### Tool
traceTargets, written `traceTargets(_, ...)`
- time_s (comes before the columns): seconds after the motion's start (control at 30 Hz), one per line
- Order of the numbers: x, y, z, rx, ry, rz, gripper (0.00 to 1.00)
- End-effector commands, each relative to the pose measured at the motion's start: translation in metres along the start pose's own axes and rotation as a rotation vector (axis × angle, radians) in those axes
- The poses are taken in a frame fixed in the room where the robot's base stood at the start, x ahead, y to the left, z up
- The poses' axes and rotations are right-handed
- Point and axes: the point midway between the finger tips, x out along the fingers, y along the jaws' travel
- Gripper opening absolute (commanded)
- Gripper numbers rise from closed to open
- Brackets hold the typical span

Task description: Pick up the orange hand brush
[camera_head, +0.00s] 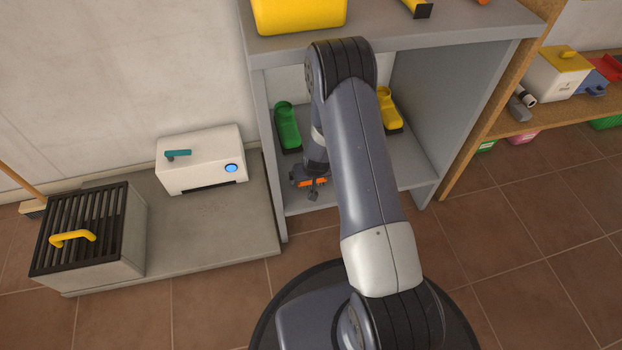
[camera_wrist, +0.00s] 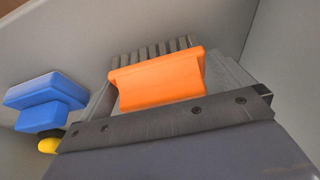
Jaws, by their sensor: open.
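My gripper (camera_head: 312,192) hangs low at the front of the grey cabinet's lower compartment. It is open and I see nothing held in it. In the wrist view the gripper (camera_wrist: 154,50) shows grey ribbed jaw parts and a centred orange block, which lines up with the jaws and looks like part of the gripper. A small orange thing (camera_head: 483,2) on the cabinet top is cut off by the upper picture edge. It may be the orange hand brush, but its shape cannot be told. It is far above and to the right of my gripper.
The grey cabinet (camera_head: 410,180) holds a green brush-like thing (camera_head: 287,126) and a yellow one (camera_head: 388,110). A blue thing (camera_wrist: 45,100) is left of the jaws. A yellow container (camera_head: 298,14) stands on top. A white box (camera_head: 201,158) and wooden shelves (camera_head: 520,122) flank the cabinet.

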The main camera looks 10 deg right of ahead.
Motion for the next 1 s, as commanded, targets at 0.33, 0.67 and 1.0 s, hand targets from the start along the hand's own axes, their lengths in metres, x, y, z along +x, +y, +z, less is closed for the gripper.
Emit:
traceTargets(0.33, -0.001, 0.0, 0.0, 0.0, 0.0, 0.0, 0.75)
traceTargets(0.67, -0.001, 0.0, 0.0, 0.0, 0.0, 0.0, 0.62)
traceTargets(1.0, -0.02, 0.003, -0.009, -0.001, 0.002, 0.0, 0.62)
